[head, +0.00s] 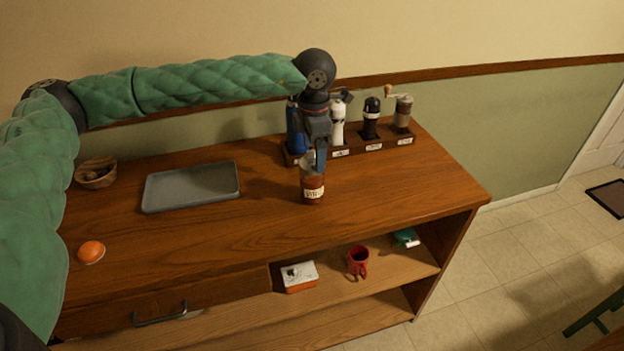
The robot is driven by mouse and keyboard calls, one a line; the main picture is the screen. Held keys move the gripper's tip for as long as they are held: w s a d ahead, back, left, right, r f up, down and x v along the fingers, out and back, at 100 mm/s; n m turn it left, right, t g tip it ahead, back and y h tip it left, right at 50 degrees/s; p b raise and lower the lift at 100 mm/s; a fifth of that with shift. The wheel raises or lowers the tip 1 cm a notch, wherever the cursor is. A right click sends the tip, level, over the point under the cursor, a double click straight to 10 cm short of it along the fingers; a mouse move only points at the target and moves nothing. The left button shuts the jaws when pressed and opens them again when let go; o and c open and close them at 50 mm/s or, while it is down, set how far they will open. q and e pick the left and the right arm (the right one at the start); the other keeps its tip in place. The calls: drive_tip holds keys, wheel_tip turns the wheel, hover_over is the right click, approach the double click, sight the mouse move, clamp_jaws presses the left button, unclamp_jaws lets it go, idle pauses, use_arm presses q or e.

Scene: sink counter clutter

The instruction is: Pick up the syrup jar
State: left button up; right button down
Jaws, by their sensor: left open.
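The syrup jar (313,188) is a small reddish-brown jar with a pale label, upright on the wooden counter right of the grey tray. My left gripper (318,160) points down over the top of the jar from behind, with its fingers at the jar's upper part. It is open. The gripper hides part of the jar's top, and I cannot tell whether the fingers touch it. My right gripper is not in view.
A grey tray (162,205), a wooden bowl (96,182) and an orange (91,251) are on the counter. Behind the jar stands a rack (355,150) with grinders (371,122). A red mug (358,261) and a box (299,276) sit on the shelf below. The counter's right end is clear.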

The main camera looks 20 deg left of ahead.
sight(312, 161)
use_arm(q)
drive_tip(key=shift+s+a+f+p, duration=0.15)
drive_tip(key=shift+s+f+p, duration=0.05)
drive_tip(key=shift+f+p, duration=0.5)
wheel_tip(312, 161, down, 3)
drive_tip(key=shift+r, duration=0.1)
drive_tip(key=shift+f, duration=0.3)
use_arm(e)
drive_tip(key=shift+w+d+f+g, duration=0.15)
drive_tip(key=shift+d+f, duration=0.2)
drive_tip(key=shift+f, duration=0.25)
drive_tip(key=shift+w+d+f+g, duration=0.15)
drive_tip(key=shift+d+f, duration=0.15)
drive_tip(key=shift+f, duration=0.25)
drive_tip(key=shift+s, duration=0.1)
use_arm(q)
drive_tip(key=c, duration=1.6)
drive_tip(key=shift+c, duration=0.5)
drive_tip(key=shift+r, duration=0.1)
